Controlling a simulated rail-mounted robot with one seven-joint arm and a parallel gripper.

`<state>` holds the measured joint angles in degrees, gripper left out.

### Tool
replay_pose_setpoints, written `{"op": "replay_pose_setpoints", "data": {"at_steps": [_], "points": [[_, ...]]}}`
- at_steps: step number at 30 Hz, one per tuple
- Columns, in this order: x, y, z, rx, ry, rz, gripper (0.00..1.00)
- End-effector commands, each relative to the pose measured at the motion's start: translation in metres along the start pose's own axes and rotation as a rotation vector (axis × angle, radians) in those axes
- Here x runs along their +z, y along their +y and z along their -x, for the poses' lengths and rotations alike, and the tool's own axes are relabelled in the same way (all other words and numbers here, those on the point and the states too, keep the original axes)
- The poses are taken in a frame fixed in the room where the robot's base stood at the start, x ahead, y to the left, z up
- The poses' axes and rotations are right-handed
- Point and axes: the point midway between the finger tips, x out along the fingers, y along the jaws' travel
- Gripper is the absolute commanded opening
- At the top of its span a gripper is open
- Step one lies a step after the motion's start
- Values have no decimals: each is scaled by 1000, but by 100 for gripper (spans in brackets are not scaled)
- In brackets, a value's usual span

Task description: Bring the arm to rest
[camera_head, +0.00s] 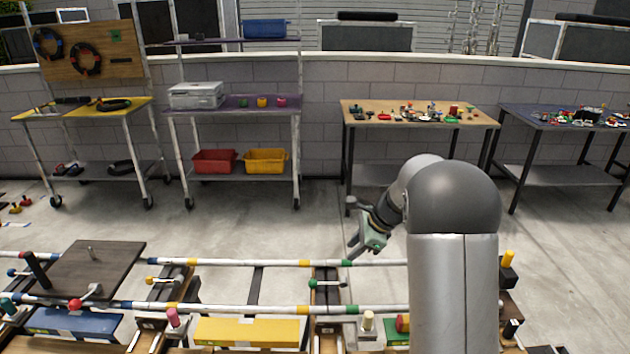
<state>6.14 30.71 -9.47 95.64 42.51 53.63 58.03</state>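My arm rises at the right of the head view and bends forward and left at a dark grey joint. My gripper (356,251) hangs at the end of the arm, left of the column, tilted down and to the left. It is near the far white rail and its green band, but I cannot tell whether it touches. The fingers are small and partly in line with each other, so their opening is unclear. I see nothing clearly held.
White rails with coloured bands (215,262) cross the front, with a dark board (85,268) and a yellow box (248,331) there. A wooden table (365,112) with small parts, a shelf cart (240,107) and a yellow-topped cart (125,108) stand along the wall. The concrete floor between is open.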

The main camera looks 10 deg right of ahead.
Motion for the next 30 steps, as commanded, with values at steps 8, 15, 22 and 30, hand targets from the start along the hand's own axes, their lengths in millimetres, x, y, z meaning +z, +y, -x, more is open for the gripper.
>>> {"op": "replay_pose_setpoints", "data": {"at_steps": [8, 15, 22, 30], "points": [[49, 118, 54, 133, 76, 569, 28], [53, 261, 91, 340, 156, 1261, 28], [34, 335, 101, 490, 195, 1645, 28], [30, 344, 102, 515, 199, 1698, 28]]}}
